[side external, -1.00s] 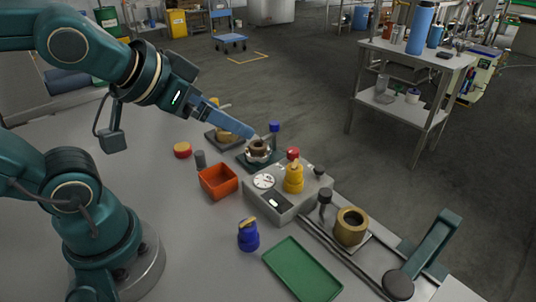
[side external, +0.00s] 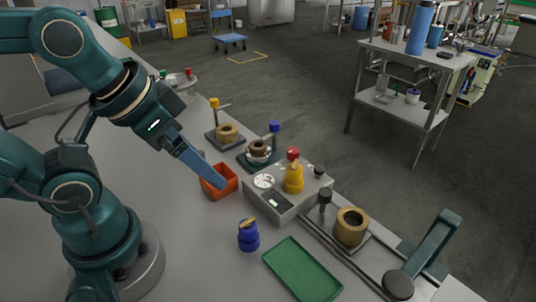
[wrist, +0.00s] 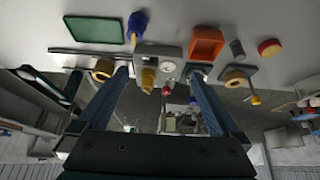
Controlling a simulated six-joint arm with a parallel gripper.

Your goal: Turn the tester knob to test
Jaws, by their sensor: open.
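The tester is a grey box (side external: 290,198) with a white round dial (side external: 264,181), a small dark window and a dark knob (side external: 319,170) at its far right corner. The knob's setting is too small to read. A yellow body with a red top (side external: 294,178) stands on the box. My gripper (side external: 222,184) is at the orange bin in the side view, left of the tester and apart from it. The wrist view shows its two blue fingers (wrist: 160,76) spread wide and empty, with the tester (wrist: 172,52) beyond, between them.
The orange bin (side external: 229,180) lies close to my fingers. A blue bottle-shaped part (side external: 248,238) and a green tray (side external: 302,270) are in front of the tester. A brass ring (side external: 351,226) stands on the rail to the right. Two stands with rings (side external: 228,132) are behind.

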